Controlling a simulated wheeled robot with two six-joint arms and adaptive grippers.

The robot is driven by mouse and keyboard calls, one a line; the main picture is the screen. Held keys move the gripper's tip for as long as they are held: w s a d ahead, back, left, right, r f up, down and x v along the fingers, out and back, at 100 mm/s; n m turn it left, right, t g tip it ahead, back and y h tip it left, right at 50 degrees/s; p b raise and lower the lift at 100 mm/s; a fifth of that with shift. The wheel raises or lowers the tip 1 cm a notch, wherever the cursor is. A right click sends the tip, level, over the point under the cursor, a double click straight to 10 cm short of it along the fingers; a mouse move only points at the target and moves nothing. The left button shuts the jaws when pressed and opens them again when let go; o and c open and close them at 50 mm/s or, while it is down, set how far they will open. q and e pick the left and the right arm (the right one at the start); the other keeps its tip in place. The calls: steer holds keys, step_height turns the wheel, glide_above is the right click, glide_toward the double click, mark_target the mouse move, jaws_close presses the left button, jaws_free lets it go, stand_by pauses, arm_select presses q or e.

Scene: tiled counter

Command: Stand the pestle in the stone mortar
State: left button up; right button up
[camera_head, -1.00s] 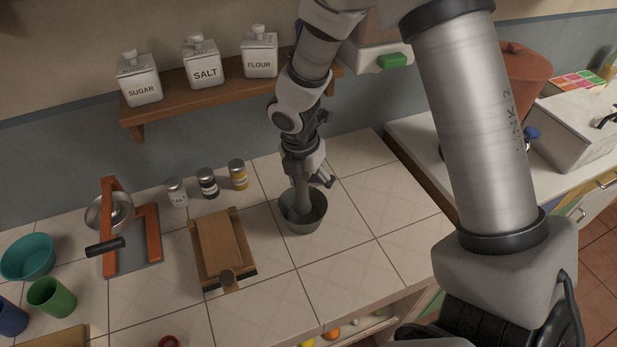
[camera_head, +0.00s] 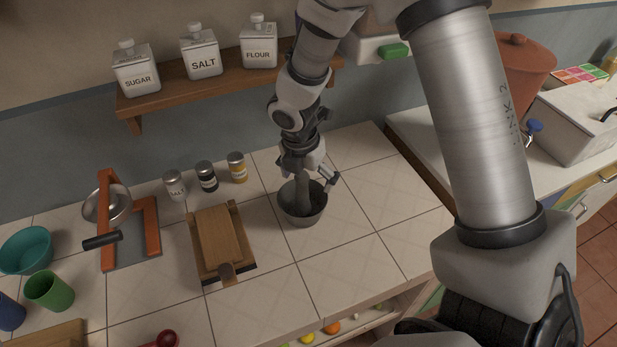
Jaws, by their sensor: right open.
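The stone mortar (camera_head: 302,215) is a grey bowl standing on the tiled counter in the middle of the head view. The pestle (camera_head: 302,192) is grey and stands in the mortar, its lower end inside the bowl and its top close under the gripper. My right gripper (camera_head: 312,180) is just above the mortar and open, one finger showing to the right of the pestle. The other finger is mostly hidden. My left gripper is not in view.
A wooden board-like press (camera_head: 220,240) lies left of the mortar, with several spice jars (camera_head: 206,177) behind it. A shelf (camera_head: 190,98) with canisters overhangs the back. Counter to the right of the mortar is clear.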

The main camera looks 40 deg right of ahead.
step_height(320, 180, up, 12)
steer(key=a, duration=0.2)
steer(key=shift+s, duration=0.15)
stand_by(1.0)
